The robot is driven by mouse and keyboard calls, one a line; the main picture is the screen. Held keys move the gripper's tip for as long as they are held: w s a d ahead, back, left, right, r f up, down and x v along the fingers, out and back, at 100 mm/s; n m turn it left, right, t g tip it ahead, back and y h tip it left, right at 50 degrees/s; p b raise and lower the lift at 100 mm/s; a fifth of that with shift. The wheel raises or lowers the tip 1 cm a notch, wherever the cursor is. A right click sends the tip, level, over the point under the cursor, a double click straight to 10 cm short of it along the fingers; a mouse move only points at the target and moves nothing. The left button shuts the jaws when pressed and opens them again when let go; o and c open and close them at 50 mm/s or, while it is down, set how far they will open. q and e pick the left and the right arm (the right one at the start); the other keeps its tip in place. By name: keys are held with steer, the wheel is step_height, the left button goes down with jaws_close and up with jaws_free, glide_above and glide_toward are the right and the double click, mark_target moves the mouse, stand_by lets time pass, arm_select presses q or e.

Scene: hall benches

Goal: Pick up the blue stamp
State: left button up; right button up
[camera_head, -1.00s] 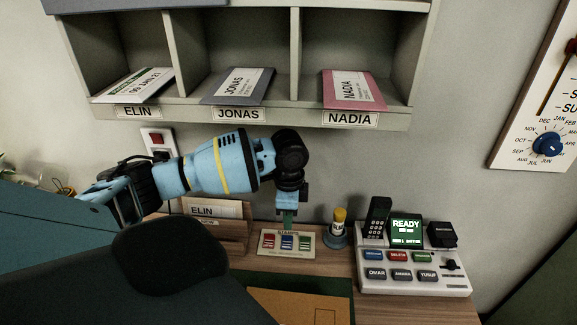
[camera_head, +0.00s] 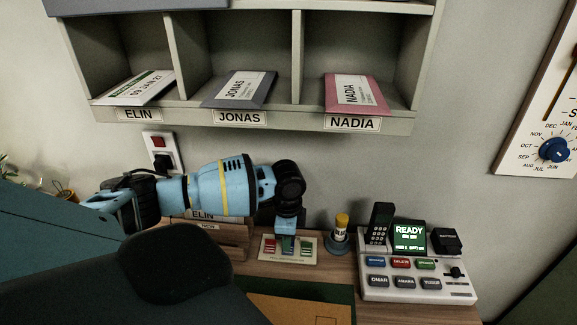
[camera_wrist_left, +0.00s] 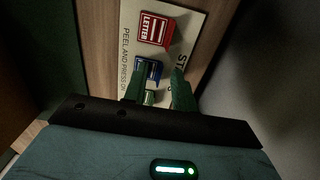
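A pale stamp card (camera_head: 312,257) lies on the wooden desk with a red, a blue and a green stamp in a row. In the left wrist view, the blue stamp (camera_wrist_left: 148,70) shows just beyond the fingertips, partly covered by a finger. The red stamp (camera_wrist_left: 153,28) is farther off, and part of the green stamp (camera_wrist_left: 150,97) seems to show between the fingers. My left gripper (camera_head: 288,243) points down, low over the middle of the card. In the left wrist view its green fingers (camera_wrist_left: 159,82) are apart with nothing gripped. Contact with the card cannot be told.
A glue stick (camera_head: 341,228) stands in a holder right of the card. A console (camera_head: 415,290) with buttons and a screen is farther right. A wooden letter holder (camera_head: 225,250) stands to the left. Labelled pigeonholes (camera_head: 240,118) with envelopes hang above. A brown envelope (camera_head: 290,308) lies in front.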

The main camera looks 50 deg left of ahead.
arm_select(q)
steer(key=c, duration=0.5)
jaws_close()
arm_select(e)
steer(key=shift+s+f, duration=0.15)
steer(key=shift+s, duration=0.35)
steer(key=shift+w, duration=0.1)
